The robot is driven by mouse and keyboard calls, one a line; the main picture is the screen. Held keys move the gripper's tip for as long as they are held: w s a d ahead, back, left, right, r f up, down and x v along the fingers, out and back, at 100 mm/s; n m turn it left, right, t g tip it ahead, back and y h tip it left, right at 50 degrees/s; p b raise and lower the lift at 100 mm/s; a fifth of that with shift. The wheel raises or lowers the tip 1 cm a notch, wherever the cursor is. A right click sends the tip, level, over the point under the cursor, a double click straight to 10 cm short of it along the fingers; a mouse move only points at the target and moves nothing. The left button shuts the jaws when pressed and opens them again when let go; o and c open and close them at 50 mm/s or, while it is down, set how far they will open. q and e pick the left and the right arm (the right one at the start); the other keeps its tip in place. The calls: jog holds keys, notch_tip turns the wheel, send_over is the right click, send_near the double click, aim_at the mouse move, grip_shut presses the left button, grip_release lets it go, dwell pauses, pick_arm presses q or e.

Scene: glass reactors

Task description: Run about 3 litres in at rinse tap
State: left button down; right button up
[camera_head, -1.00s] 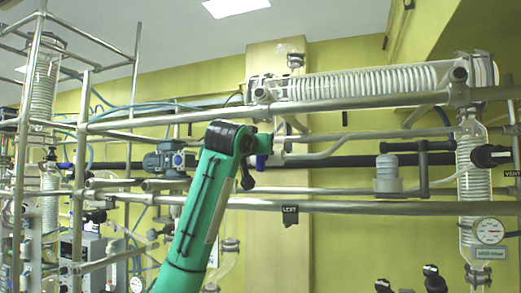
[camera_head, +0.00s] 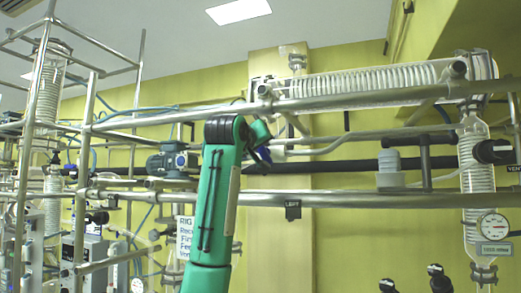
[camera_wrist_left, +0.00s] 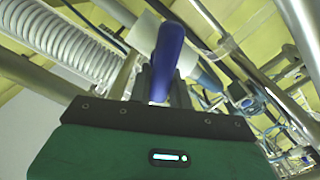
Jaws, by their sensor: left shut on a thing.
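My left arm rises at mid picture in the head view, and its gripper (camera_head: 262,143) is up by the horizontal glass pipe. The gripper is shut on a blue tap handle (camera_wrist_left: 169,48), which stands between its dark fingers in the left wrist view. A small part of the blue handle (camera_head: 264,154) shows beside the gripper in the head view. I take this to be the rinse tap, but no label on it can be read. The tap's body and outlet are mostly hidden by the arm. My right gripper is not in view.
Metal rails (camera_head: 370,201) cross the front of the rig. A long coiled glass condenser (camera_head: 375,79) lies above the gripper. A vertical coiled column with a gauge (camera_head: 492,226) stands at the right. A motor (camera_head: 172,160) is left of my arm.

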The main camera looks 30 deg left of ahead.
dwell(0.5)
pick_arm(q)
jog(key=c, duration=1.3)
grip_release()
jog(key=b+v, duration=0.7)
jog(key=v, duration=0.7)
jog(key=shift+a+b, duration=0.1)
jog(key=shift+b, duration=0.25)
